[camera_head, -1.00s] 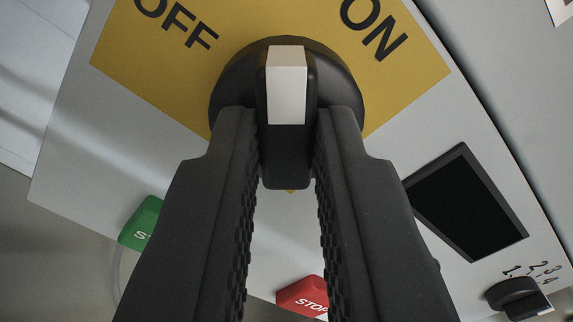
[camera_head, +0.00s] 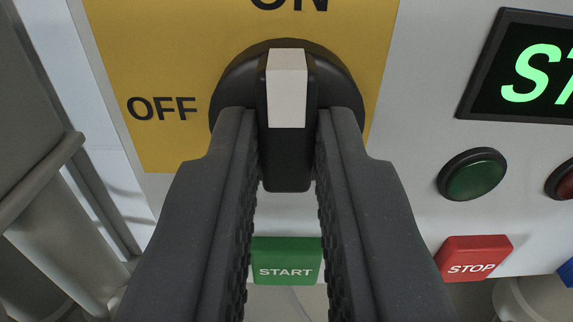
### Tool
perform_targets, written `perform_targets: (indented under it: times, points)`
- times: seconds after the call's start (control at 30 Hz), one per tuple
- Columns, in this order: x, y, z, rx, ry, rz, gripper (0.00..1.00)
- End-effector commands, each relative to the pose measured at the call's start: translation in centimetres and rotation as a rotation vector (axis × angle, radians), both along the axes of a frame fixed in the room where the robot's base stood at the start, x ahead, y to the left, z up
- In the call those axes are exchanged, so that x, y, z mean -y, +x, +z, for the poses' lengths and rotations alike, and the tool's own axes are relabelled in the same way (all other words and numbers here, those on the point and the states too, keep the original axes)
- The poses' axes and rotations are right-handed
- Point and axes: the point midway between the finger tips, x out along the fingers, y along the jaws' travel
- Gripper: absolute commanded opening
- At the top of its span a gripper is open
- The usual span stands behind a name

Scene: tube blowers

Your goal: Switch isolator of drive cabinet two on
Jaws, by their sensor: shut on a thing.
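The isolator is a black rotary knob (camera_head: 285,165) with a white pointer mark, on a round black base in front of a yellow plate (camera_head: 160,60). The plate carries the word ON at the top, partly cut off by the picture edge, and OFF at the left. The white mark points straight up, toward ON. My gripper (camera_head: 288,120) is shut on the knob, with one finger on each side of it. The display (camera_head: 530,75) at the upper right is lit and shows green letters, cut off at the edge.
A green START button (camera_head: 287,260) sits below the knob, partly between my fingers. A red STOP button (camera_head: 473,257) and a round green lamp (camera_head: 472,175) are at the right. A red lamp (camera_head: 563,180) is cut off at the right edge. Grey structures (camera_head: 40,180) stand at the left.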

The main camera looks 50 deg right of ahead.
Motion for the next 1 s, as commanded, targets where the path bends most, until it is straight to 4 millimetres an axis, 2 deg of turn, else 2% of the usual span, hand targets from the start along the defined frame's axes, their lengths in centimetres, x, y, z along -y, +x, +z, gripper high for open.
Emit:
perform_targets:
  times: [0.6,0.63,0.7,1.0]
  points:
    - [-0.1,-0.05,0.23,0.033,0.025,0.003,0.0]
    - [-0.1,-0.05,0.23,0.032,0.025,0.003,0.23]
    - [-0.08,-0.05,0.2,0.031,0.025,0.003,0.36]
    - [-0.13,-0.15,0.11,0.03,0.025,0.001,0.36]
